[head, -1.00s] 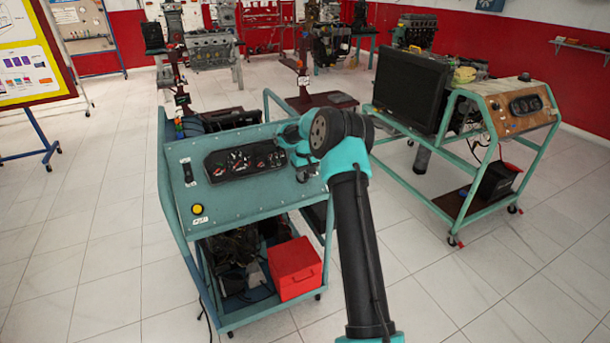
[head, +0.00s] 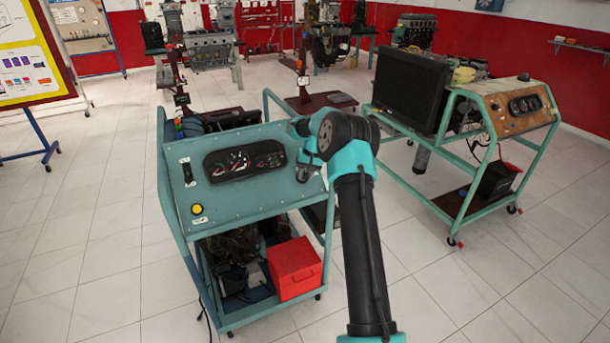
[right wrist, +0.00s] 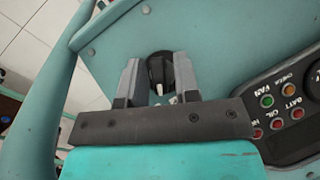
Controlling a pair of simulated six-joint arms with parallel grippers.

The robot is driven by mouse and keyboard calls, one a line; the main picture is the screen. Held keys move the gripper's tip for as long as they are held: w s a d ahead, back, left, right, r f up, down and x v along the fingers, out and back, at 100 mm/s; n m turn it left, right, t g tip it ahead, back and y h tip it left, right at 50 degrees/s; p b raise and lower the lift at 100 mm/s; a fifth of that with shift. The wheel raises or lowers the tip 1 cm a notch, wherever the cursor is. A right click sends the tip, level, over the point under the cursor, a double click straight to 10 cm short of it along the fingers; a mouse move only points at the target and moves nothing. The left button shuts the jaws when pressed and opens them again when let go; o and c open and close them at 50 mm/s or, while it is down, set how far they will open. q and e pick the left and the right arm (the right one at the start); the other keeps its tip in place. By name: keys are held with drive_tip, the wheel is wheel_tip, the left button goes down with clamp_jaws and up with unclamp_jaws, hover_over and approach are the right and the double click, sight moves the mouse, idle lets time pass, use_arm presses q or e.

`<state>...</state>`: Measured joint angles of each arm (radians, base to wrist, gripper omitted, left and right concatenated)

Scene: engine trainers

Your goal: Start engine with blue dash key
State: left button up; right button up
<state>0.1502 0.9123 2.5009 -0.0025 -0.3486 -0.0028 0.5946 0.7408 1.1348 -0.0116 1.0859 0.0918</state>
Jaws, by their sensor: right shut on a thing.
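The blue-green dash panel (head: 232,193) tops the nearest engine trainer in the head view, with a black gauge cluster (head: 245,160) on it. My right gripper (head: 302,174) is at the panel's right end, beside the cluster. In the right wrist view, the dark ignition key or knob (right wrist: 159,68) stands on the panel between the two grey fingers of my right gripper (right wrist: 158,82), which is shut on it. A small pale tip shows at its lower end. My left gripper is not in view.
A yellow button (head: 197,209) and a dark switch (head: 188,171) are on the panel's left side. A red box (head: 295,268) sits on the trainer's lower shelf. A second trainer with a wooden panel (head: 522,109) stands at right. Tiled floor is clear in front.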

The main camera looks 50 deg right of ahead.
drive_tip(key=o, duration=0.6)
drive_tip(key=v, duration=1.7)
drive_tip(key=shift+r, duration=0.3)
drive_tip(key=shift+s, duration=0.1)
